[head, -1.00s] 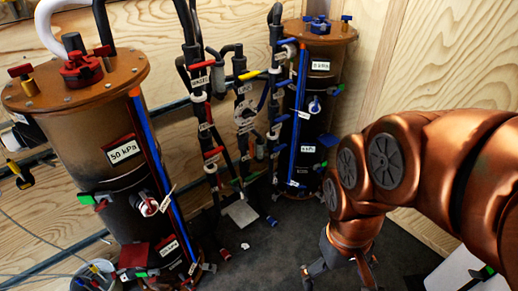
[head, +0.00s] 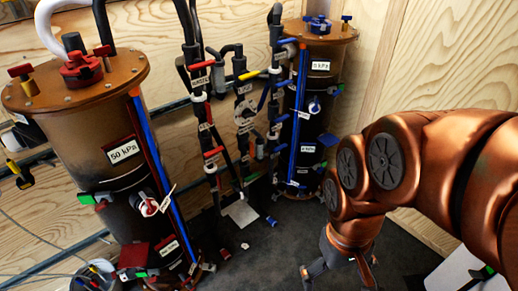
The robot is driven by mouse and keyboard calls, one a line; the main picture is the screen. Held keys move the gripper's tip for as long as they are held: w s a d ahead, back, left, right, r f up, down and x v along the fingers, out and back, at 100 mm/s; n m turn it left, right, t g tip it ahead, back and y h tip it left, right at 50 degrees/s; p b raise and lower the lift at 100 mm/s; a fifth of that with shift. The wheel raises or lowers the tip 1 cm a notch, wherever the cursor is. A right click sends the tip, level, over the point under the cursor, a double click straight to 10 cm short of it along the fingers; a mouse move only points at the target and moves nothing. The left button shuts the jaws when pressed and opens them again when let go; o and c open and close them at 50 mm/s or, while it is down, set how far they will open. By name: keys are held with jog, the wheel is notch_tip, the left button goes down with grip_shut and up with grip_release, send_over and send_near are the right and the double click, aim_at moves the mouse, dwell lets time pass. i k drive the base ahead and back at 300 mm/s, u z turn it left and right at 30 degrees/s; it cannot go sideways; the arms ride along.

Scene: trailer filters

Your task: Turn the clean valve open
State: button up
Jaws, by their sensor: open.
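Several valves with coloured handles sit on the pipes between two filter tanks. I cannot tell which is the clean valve, as most labels are too small to read. Red-handled valves (head: 212,153), a yellow-handled valve (head: 249,75) and blue-handled valves (head: 288,41) show on the dark pipes. My gripper (head: 338,278) is open at the bottom edge, right of centre, pointing down. It is empty as far as I can see, well apart from the valves, and its fingertips are partly cut off by the frame.
The left tank (head: 100,125) bears a "50 kPa" label and a red cap. The right tank (head: 322,75) stands at the back with a blue cap. Wooden walls enclose the corner.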

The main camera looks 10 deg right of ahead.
aim_at(251, 176)
jog(key=u, duration=2.7)
jog(key=k, duration=0.8)
jog(key=z, duration=1.05)
jog(key=i, duration=0.5)
